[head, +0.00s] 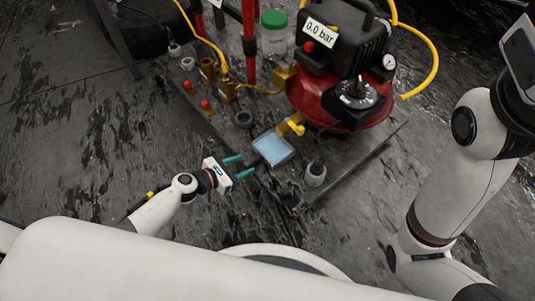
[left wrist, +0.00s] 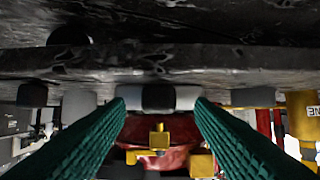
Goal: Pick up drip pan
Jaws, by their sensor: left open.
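The drip pan (head: 273,148) is a small square tray with a light blue inside, lying on the dark board below the compressor. My left gripper (head: 245,165) is open, with its green fingers pointing at the near left side of the pan. A dark part of the pan shows close to the fingertips. In the left wrist view, a black block with grey on both sides (left wrist: 158,97), apparently the pan's handle and edge seen end-on, lies between the open green fingers (left wrist: 160,110). Contact cannot be told. My right arm shows at the right, but its gripper is out of view.
A red compressor (head: 340,100) with a yellow valve (head: 293,126) stands just behind the pan. A grey cup-like item (head: 315,174) stands to its right and a dark ring (head: 243,119) to its left. Brass fittings (head: 208,70) and a green-lidded jar (head: 274,35) stand farther back.

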